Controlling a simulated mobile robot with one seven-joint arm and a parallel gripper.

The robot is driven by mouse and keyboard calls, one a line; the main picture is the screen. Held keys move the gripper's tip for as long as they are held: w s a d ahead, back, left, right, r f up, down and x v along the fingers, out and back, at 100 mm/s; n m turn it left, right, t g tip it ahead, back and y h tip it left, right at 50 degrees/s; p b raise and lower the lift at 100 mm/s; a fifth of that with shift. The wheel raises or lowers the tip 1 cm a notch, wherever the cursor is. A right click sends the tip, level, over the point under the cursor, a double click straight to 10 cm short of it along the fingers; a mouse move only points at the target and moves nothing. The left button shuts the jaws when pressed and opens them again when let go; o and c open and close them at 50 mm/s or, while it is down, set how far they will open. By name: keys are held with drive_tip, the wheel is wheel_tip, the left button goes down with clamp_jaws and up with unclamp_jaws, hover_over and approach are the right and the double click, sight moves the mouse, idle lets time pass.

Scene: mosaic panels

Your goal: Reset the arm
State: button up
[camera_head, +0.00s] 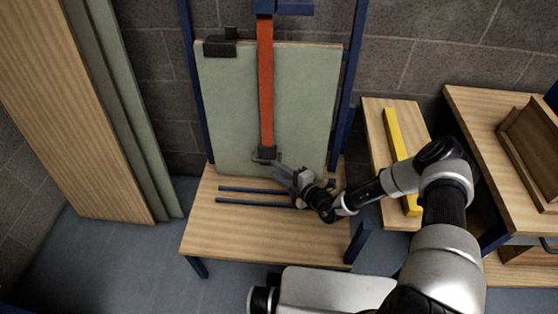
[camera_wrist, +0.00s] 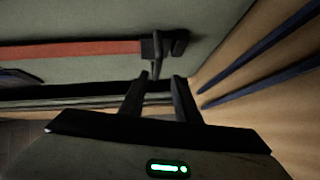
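My arm reaches in from the lower right in the head view, and my gripper (camera_head: 281,172) is low in front of a pale green panel (camera_head: 310,110). A red vertical bar (camera_head: 266,85) runs down the panel and ends in a dark handle (camera_head: 266,154), just above my fingertips. In the wrist view my gripper's two dark fingers (camera_wrist: 161,79) stand apart with a gap between them. The handle (camera_wrist: 156,46) is just beyond the fingertips, and nothing is seen held. Whether a finger touches the handle is unclear.
The panel stands on a wooden bench (camera_head: 230,235) with two dark blue rails (camera_head: 250,203) and blue uprights. A yellow bar (camera_head: 394,135) lies on a wooden surface to the right, beside a wooden table (camera_head: 480,120). Tall boards (camera_head: 75,100) lean at left. Floor is clear at lower left.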

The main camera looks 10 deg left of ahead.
drive_tip(key=s+d+r+n+g, duration=0.1)
drive_tip(key=s+r+n+g, duration=0.2)
drive_tip(key=r+n, duration=0.6)
drive_tip(key=s+r+n+g, duration=0.3)
drive_tip(key=s+r+n, duration=0.1)
drive_tip(key=r+n, duration=0.5)
drive_tip(key=s+d+r+n+g, duration=0.1)
drive_tip(key=s+r+n+g, duration=0.2)
drive_tip(key=r+n, duration=0.65)
drive_tip(key=s+d+r+n+t+h, duration=0.5)
drive_tip(key=s+d+r+n+h, duration=0.7)
drive_tip(key=s+d+r+n, duration=0.9)
wheel_tip(320, 180, up, 22)
drive_tip(key=w+m+p, duration=0.1)
drive_tip(key=p, duration=2.3)
drive_tip(key=shift+w+d+m, duration=0.25)
drive_tip(key=shift+d+m, duration=0.1)
